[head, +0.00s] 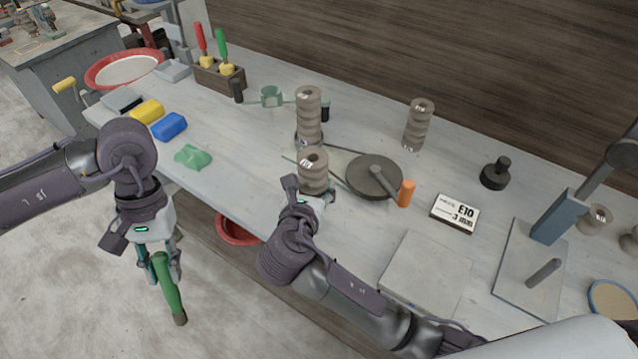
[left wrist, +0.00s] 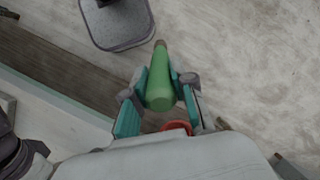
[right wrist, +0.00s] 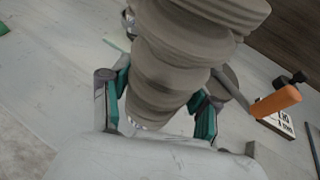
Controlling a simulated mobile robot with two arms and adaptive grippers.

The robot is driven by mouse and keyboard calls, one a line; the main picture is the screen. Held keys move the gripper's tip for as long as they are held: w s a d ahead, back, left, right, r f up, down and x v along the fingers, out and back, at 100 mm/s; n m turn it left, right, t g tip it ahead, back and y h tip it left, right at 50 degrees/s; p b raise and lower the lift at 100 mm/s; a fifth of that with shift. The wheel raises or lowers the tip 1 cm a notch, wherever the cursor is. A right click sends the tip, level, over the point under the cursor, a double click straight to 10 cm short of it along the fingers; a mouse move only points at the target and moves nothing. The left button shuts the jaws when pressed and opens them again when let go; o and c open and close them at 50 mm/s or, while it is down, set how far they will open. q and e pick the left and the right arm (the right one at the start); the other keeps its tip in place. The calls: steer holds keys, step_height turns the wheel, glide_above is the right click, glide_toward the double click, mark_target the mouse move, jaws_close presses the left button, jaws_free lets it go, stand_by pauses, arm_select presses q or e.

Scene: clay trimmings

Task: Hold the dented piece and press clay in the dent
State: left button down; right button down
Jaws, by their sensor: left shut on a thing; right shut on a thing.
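My right gripper (head: 308,194) is shut on a ribbed grey-brown clay piece (head: 314,167), which stands upright near the table's front. The right wrist view shows this piece (right wrist: 170,60) between the fingers; no dent can be made out. My left gripper (head: 160,258) is shut on a green tapered thing with a brown end (head: 168,292), which hangs down in front of the table over the floor. It also shows in the left wrist view (left wrist: 159,90). Similar ribbed pieces stand behind (head: 308,108) and farther right (head: 419,126). A green crumpled lump (head: 193,157) lies on the table.
A dark round disc (head: 373,176) with an orange-handled part (head: 406,193) is right of the held piece. A sign reading E10 (head: 455,213) and a grey slab (head: 428,272) lie farther right. Blue (head: 169,126) and yellow (head: 147,111) blocks lie left.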

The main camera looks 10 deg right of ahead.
arm_select(q)
steer(key=shift+f+b, duration=0.65)
arm_select(e)
steer(key=shift+w+a+f, duration=0.6)
steer(key=shift+a+f, duration=0.25)
steer(key=shift+w+a+f, duration=0.6)
steer(key=shift+a+f, duration=0.25)
arm_select(q)
steer(key=shift+f+b, duration=0.3)
arm_select(e)
steer(key=shift+w+a+f, duration=0.2)
steer(key=shift+a+f, duration=0.1)
steer(key=shift+f, duration=0.15)
steer(key=shift+w+a+f, duration=0.2)
steer(key=shift+a+f, duration=0.05)
steer(key=shift+f, duration=0.2)
arm_select(q)
steer(key=shift+r+p, duration=0.7)
steer(key=shift+p, duration=0.05)
arm_select(e)
steer(key=shift+r, duration=0.1)
